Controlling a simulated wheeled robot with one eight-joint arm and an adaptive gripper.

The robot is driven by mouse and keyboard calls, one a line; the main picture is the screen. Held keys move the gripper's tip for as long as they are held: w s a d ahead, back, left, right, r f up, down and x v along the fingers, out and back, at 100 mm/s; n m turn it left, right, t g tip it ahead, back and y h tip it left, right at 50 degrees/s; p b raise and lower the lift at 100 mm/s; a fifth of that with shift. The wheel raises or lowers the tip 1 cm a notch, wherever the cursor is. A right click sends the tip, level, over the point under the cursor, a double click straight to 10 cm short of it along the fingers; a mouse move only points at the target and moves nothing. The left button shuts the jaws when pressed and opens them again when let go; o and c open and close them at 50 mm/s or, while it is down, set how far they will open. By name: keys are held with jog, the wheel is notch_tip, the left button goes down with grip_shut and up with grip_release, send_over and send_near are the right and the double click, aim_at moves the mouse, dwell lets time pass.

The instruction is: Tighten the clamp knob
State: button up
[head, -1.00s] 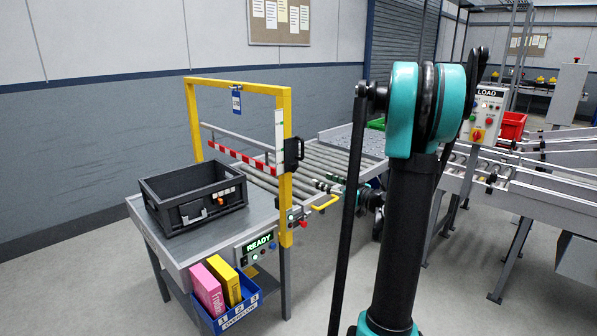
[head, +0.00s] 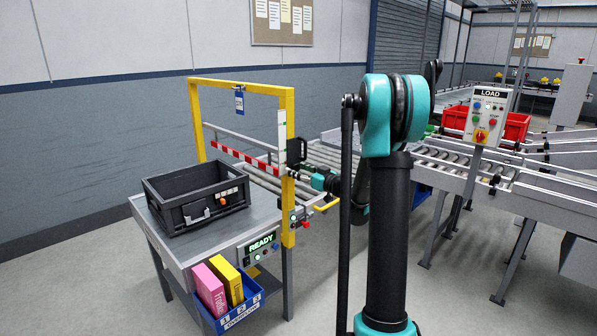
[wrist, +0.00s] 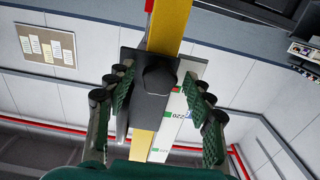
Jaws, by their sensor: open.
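The black clamp (head: 296,151) sits on the right post of the yellow frame (head: 288,215). In the wrist view its dark, faceted knob (wrist: 156,80) faces me near the centre, with the clamp's dark body (wrist: 128,85) around and behind it. My gripper (wrist: 160,100) is open, one padded finger left of the knob and one right, with visible gaps on both sides. In the head view my gripper (head: 300,170) is at the post, just below the clamp; its fingertips are small and partly hard to make out there.
A white scale strip (head: 281,135) runs up the post beside the clamp. A red-and-white bar (head: 238,152) crosses the frame. A black tote (head: 172,222) stands on the grey table (head: 160,240). A yellow handle (head: 327,203) and a red button (head: 305,224) are below my gripper.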

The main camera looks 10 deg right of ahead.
jog(key=c, duration=1.2)
jog(key=shift+o, duration=0.2)
